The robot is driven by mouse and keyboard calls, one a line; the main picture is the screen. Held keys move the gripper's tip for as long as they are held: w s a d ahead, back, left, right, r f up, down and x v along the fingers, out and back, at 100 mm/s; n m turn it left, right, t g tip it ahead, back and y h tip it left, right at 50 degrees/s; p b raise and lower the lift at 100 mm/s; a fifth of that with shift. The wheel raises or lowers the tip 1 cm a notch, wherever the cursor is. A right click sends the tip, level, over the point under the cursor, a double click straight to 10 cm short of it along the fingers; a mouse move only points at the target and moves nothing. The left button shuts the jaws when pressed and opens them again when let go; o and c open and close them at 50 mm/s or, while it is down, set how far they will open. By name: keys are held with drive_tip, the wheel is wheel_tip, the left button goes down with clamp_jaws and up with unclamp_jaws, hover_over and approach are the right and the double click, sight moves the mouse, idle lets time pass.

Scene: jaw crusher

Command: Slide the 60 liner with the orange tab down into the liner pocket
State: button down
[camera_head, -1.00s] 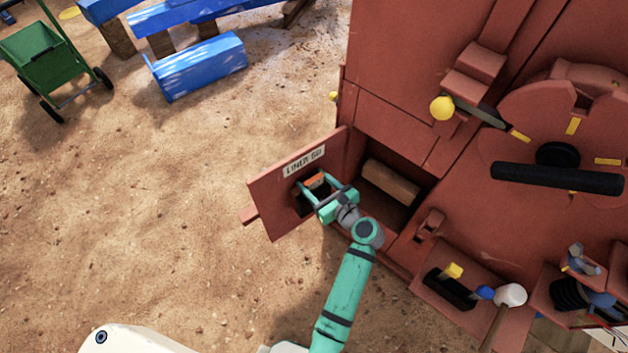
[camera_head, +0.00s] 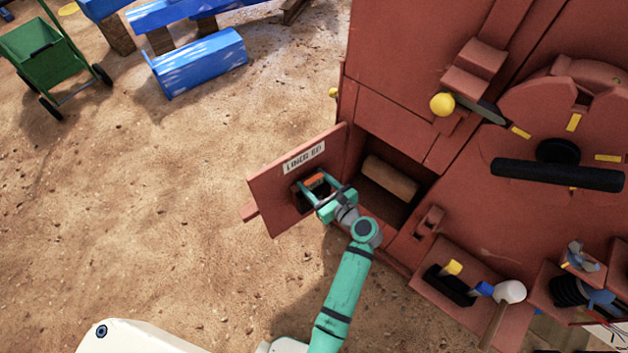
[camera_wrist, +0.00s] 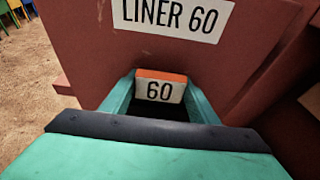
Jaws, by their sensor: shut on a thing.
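The 60 liner (camera_wrist: 159,90) shows in the wrist view as a pale block marked "60" with an orange tab (camera_wrist: 161,75) along its top. My gripper (camera_wrist: 160,95) is shut on it, one teal finger at each side. In the head view my gripper (camera_head: 318,190) reaches to the open red door, and the orange tab (camera_head: 314,180) shows between its fingers. The door (camera_head: 268,185) carries a label (camera_wrist: 172,18) reading "LINER 60". The dark opening around the liner is partly hidden by my gripper, so its depth there cannot be told.
Right of the door is an open red compartment with a tan block (camera_head: 390,178) inside. The red crusher body (camera_head: 410,70) fills the right. A holder with yellow, blue and white-ended tools (camera_head: 450,285) stands lower right.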

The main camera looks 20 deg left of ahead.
drive_tip(key=shift+f, duration=0.55)
drive_tip(key=c, duration=0.6)
unclamp_jaws()
drive_tip(key=shift+f, duration=0.2)
drive_tip(key=v, duration=1.1)
drive_tip(key=shift+r, duration=0.1)
